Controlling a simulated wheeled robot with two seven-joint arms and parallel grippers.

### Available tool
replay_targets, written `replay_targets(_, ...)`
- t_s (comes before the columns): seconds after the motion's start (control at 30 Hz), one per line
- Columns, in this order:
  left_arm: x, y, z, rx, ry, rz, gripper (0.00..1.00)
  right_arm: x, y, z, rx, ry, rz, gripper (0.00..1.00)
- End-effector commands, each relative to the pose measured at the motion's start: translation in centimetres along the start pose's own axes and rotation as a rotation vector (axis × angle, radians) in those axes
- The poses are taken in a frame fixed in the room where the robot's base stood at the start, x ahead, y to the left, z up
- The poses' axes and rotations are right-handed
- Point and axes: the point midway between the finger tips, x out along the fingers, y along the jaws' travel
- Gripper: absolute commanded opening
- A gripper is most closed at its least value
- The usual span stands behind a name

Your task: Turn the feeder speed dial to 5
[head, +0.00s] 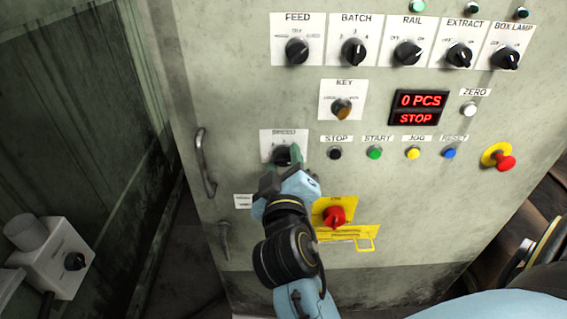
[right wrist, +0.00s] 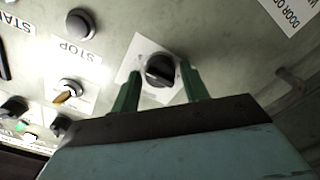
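The feeder speed dial (head: 283,153) is a black knob on a white plate labelled SPEED (head: 284,134), low on the cabinet front. The right wrist view shows the dial (right wrist: 160,70) close up, and its scale and setting are not readable. My right gripper (head: 282,159) is at the dial and partly covers it. Its two green fingers stand apart, one on each side of the knob in the right wrist view (right wrist: 160,76). A gap shows between the knob and each finger, so it is open. My left gripper is not in view.
STOP (head: 335,153), START (head: 374,153) and other buttons run to the right of the dial. A red rotary switch (head: 334,216) on a yellow plate is below right. A metal handle (head: 205,163) stands out at left. The display (head: 418,108) reads 0 PCS, STOP.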

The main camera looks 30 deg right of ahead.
Motion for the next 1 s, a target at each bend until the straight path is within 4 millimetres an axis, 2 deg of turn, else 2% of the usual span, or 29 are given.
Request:
replay_targets(0.07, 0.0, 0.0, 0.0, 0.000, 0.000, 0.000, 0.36, 0.0, 0.0, 0.0, -0.001, 0.000, 0.000, 0.55)
replay_targets(0.37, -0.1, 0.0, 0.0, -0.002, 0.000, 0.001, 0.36, 0.0, 0.0, -0.1, -0.010, 0.002, 0.000, 0.55)
replay_targets(0.47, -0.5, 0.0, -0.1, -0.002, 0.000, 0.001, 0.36, 0.0, 0.1, -0.1, -0.061, 0.003, -0.001, 0.55)
replay_targets(0.67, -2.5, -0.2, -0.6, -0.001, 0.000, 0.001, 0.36, 0.0, 0.2, -0.4, -0.346, 0.006, -0.001, 0.55)
replay_targets(1.0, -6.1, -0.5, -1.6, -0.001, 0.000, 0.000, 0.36, 0.0, 0.1, -0.3, -1.015, 0.005, 0.002, 0.55)
